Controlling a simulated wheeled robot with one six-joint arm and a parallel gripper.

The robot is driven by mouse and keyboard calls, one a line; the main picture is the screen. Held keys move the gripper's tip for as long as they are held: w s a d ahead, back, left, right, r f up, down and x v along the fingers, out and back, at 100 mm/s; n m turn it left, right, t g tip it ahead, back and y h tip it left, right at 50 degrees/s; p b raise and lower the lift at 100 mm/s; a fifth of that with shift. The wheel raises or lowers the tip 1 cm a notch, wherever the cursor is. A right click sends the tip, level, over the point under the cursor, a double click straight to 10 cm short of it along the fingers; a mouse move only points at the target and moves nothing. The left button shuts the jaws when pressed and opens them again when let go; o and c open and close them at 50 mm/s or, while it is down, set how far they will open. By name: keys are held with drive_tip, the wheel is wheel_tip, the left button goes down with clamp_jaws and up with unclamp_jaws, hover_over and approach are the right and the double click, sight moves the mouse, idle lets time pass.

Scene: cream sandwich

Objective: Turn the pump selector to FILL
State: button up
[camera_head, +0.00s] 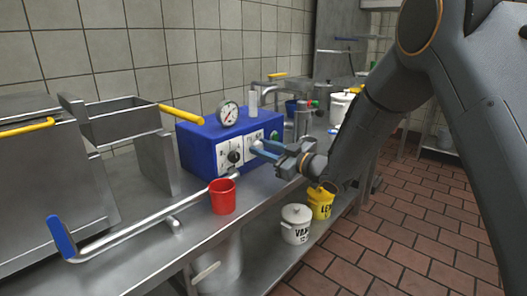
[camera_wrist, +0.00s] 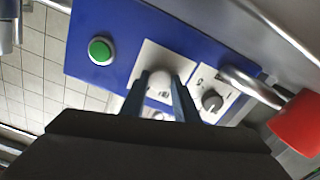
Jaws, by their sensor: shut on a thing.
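The blue pump box (camera_head: 200,150) stands on the steel counter, with two white plates on its front. My gripper (camera_head: 262,148) reaches in from the right, its two blue fingers shut on the pale selector knob (camera_wrist: 160,77) of one plate. In the wrist view the fingers (camera_wrist: 166,92) lie on either side of this knob. Its pointer and most of the plate's lettering are hidden or too small to read. A dark knob (camera_head: 235,157) on the other plate is free; it also shows in the wrist view (camera_wrist: 211,101).
A green button (camera_wrist: 101,50) is on the box beside the gripped knob. A gauge (camera_head: 228,112) stands on top. A red cup (camera_head: 222,197) and a bent pipe (camera_head: 150,222) are in front. White (camera_head: 296,224) and yellow (camera_head: 320,203) buckets stand lower, right of the counter.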

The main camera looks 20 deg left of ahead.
drive_tip(key=n+b, duration=0.2)
drive_tip(key=n, duration=0.3)
drive_tip(key=shift+s+f+n, duration=0.1)
drive_tip(key=shift+n, duration=0.3)
idle(0.4)
drive_tip(key=o, duration=1.1)
drive_tip(key=shift+c, duration=0.2)
drive_tip(key=v, duration=0.7)
drive_tip(key=shift+s+d, duration=0.15)
drive_tip(key=shift+d, duration=0.2)
